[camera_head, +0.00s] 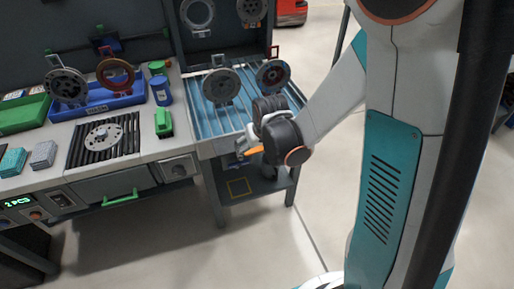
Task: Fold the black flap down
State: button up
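I cannot pick out the black flap with certainty; no part clearly reads as a flap. A black slatted panel (77,150) is set in the worktop, with a metal disc (103,135) lying on it. My gripper (246,149) is at the front right corner of the blue ribbed conveyor bed (199,100), by its front edge. An orange piece shows at its end. The fingers are small and partly hidden, so I cannot tell whether they are open or hold anything. My arm hides the area to the right.
A blue bin (125,102), a green bin (24,116) and a blue cylinder (160,92) stand on the worktop. A green drawer handle (120,198) sticks out. Floor (160,250) in front is clear.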

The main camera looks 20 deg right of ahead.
jog(key=v, duration=1.2)
dwell(0.4)
